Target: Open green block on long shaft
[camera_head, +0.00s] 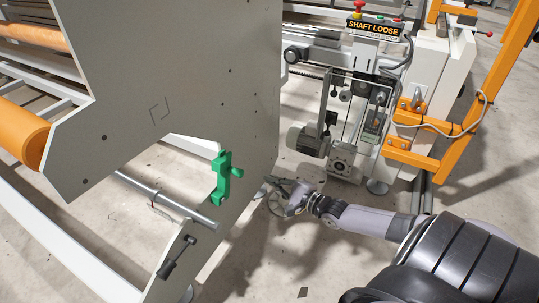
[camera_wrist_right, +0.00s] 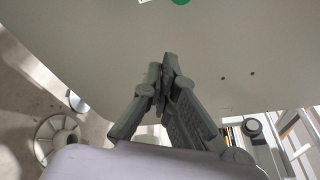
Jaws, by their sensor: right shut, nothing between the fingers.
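The green block (camera_head: 222,178) sits at the edge of the big grey side plate in the head view, with a small green knob on its right side. The long metal shaft (camera_head: 170,202) runs below and left of it; the block appears apart from the shaft's end. My right gripper (camera_head: 272,183) is shut and empty, to the right of the block and a little lower. In the right wrist view its fingers (camera_wrist_right: 166,60) meet in front of the plate, and a bit of the green block (camera_wrist_right: 181,2) shows at the top edge. My left gripper is not in view.
The grey side plate (camera_head: 190,75) fills the middle. A black-handled lever (camera_head: 176,258) is on the lower frame. Orange rollers (camera_head: 20,133) are at the left. A machine with a "SHAFT LOOSE" sign (camera_head: 374,29) and an orange frame (camera_head: 420,158) stand at the right.

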